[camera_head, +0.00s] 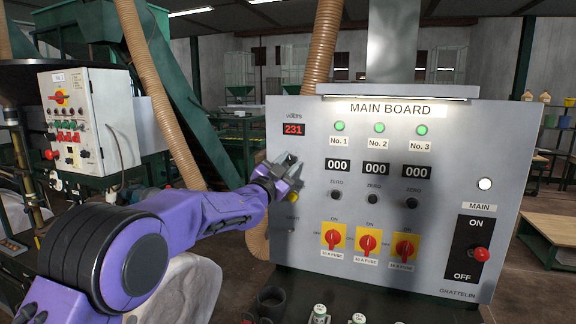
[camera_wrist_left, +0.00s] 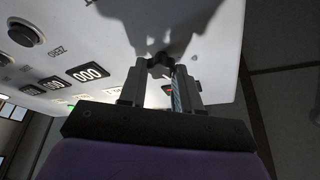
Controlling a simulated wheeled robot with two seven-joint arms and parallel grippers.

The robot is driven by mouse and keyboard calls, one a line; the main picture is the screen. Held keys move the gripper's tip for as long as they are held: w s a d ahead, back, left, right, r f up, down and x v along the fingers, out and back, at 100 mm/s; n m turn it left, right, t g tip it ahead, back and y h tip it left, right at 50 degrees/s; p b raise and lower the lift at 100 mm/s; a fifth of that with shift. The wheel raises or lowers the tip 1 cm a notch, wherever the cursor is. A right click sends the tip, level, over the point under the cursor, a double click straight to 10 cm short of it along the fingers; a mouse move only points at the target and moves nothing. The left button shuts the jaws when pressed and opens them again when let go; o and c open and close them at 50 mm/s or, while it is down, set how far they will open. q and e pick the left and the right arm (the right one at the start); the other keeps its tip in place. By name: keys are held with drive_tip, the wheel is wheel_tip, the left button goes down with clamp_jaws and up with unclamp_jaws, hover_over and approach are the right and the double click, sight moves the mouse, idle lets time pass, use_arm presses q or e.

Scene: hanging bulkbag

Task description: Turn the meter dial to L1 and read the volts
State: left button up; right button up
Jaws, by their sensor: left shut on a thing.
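The main board (camera_head: 450,140) is a grey panel in the head view. Its red volts display (camera_head: 292,129) reads 231. My left gripper (camera_head: 290,172) is at the board's left edge, just below that display. In the left wrist view, my left gripper (camera_wrist_left: 160,75) is shut on a dark lobed knob, the meter dial (camera_wrist_left: 160,65), with a finger on each side. In the head view the gripper hides the dial and its position marks, so its setting cannot be read. My right gripper is not in view.
Three green lamps (camera_head: 380,128), 000 displays and red fuse switches (camera_head: 368,243) fill the board. A red main switch (camera_head: 481,254) is at the right. A yellow light button (camera_head: 292,197) sits just below my left gripper. A smaller control box (camera_head: 90,120) stands at left.

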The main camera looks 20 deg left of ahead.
use_arm(q)
drive_tip(key=o, duration=1.1)
drive_tip(key=shift+w+f, duration=0.1)
drive_tip(key=shift+f, duration=0.05)
drive_tip(key=shift+c, duration=0.2)
drive_tip(key=b+v, duration=0.5)
drive_tip(key=v, duration=0.5)
drive_tip(key=shift+s, duration=0.25)
drive_tip(key=shift+a, duration=0.1)
